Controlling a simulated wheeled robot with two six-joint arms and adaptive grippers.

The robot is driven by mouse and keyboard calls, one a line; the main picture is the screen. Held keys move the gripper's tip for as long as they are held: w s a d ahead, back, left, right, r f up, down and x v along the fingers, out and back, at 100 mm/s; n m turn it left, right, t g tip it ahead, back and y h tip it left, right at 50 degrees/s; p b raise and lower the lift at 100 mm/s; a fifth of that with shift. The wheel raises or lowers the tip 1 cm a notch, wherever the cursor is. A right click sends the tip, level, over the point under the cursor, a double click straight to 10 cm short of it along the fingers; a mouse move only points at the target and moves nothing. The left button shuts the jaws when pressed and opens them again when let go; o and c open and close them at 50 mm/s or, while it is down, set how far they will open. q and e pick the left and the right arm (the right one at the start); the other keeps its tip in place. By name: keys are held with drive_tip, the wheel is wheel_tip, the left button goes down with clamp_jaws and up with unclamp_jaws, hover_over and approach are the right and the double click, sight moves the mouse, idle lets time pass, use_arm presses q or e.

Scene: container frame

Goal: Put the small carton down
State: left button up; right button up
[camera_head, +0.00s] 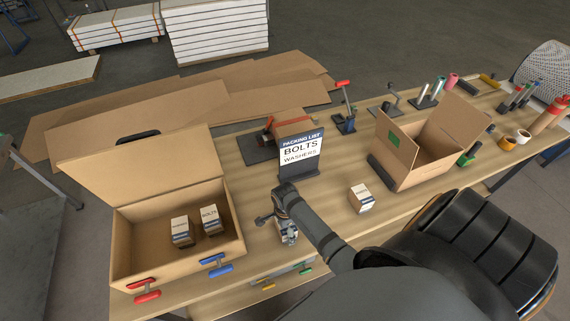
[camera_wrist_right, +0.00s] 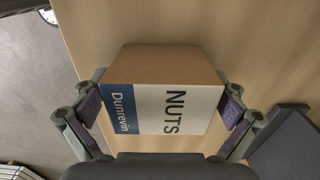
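The small carton (camera_wrist_right: 165,90), brown with a white and blue label reading NUTS, sits between the two fingers of my right gripper (camera_wrist_right: 160,108) in the right wrist view. The fingers lie close against its two sides and look shut on it. In the head view my right gripper (camera_head: 287,228) is low over the front part of the table, right of the large open box. It mostly hides the carton, and I cannot tell whether the carton touches the tabletop. My left gripper is not in view.
The open box (camera_head: 121,243) at left holds two small cartons, one labelled BOLTS (camera_head: 211,219). A packing list sign (camera_head: 300,152) reads BOLTS, WASHERS. Another carton (camera_head: 361,199) stands on the table (camera_head: 335,185). An open box (camera_head: 408,165) and tools stand further right.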

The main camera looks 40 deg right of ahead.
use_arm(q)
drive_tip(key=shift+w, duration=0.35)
use_arm(e)
drive_tip(key=shift+r, duration=0.15)
drive_tip(key=shift+w+r, duration=0.1)
drive_tip(key=shift+r, duration=0.3)
wheel_tip(320, 180, up, 10)
drive_tip(key=shift+r+b, duration=0.15)
drive_tip(key=shift+b, duration=1.05)
drive_tip(key=shift+r, duration=0.45)
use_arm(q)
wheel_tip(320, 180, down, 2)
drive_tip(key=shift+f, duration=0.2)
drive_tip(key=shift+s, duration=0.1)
